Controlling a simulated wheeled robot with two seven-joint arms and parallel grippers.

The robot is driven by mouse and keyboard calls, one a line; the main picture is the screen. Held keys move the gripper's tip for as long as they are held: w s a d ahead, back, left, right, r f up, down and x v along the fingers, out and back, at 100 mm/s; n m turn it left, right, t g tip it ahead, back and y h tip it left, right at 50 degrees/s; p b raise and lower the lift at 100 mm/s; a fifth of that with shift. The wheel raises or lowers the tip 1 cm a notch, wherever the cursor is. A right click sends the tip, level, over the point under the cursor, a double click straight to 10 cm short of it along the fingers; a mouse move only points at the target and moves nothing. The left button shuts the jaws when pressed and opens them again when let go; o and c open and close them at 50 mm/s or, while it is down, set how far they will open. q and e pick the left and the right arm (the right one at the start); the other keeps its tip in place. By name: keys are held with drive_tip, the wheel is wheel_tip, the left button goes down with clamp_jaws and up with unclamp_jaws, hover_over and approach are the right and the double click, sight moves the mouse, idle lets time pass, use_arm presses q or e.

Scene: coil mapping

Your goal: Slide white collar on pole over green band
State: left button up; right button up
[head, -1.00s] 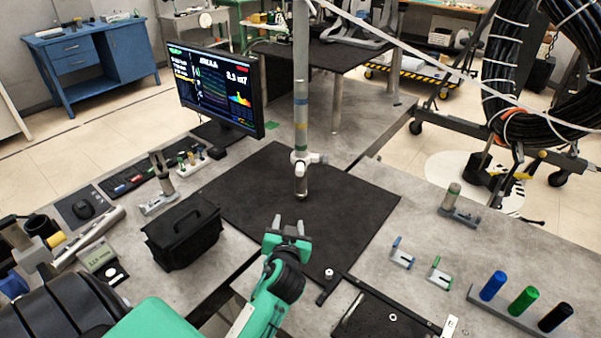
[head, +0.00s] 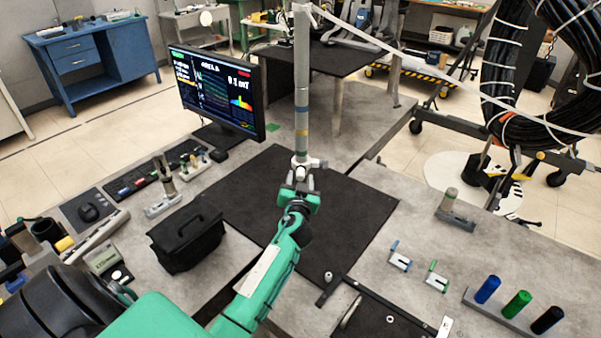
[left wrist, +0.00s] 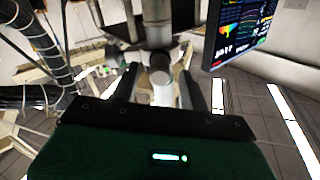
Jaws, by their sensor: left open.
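A grey pole (head: 301,80) stands upright on the dark mat; it also shows in the left wrist view (left wrist: 156,30). A green band (head: 301,153) is low on it. The white collar (head: 304,163) sits around the pole just below the green band, with a knob facing me in the left wrist view (left wrist: 160,66). My left gripper (head: 301,180) is open, its fingers on either side of the collar's knob in the left wrist view (left wrist: 157,88). I cannot tell whether they touch it. The pole's foot is hidden behind the gripper. My right gripper is out of view.
A monitor (head: 215,90) stands left of the pole. A black bag (head: 187,240) is left of my arm. The dark mat (head: 355,205) is clear around the pole.

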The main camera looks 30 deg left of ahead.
use_arm(q)
drive_tip(key=shift+x, duration=1.05)
clamp_jaws()
drive_tip(key=shift+r+p, duration=1.55)
drive_tip(key=shift+r, duration=0.85)
unclamp_jaws()
drive_tip(key=shift+s+d+f, duration=0.1)
drive_tip(key=shift+s, duration=0.05)
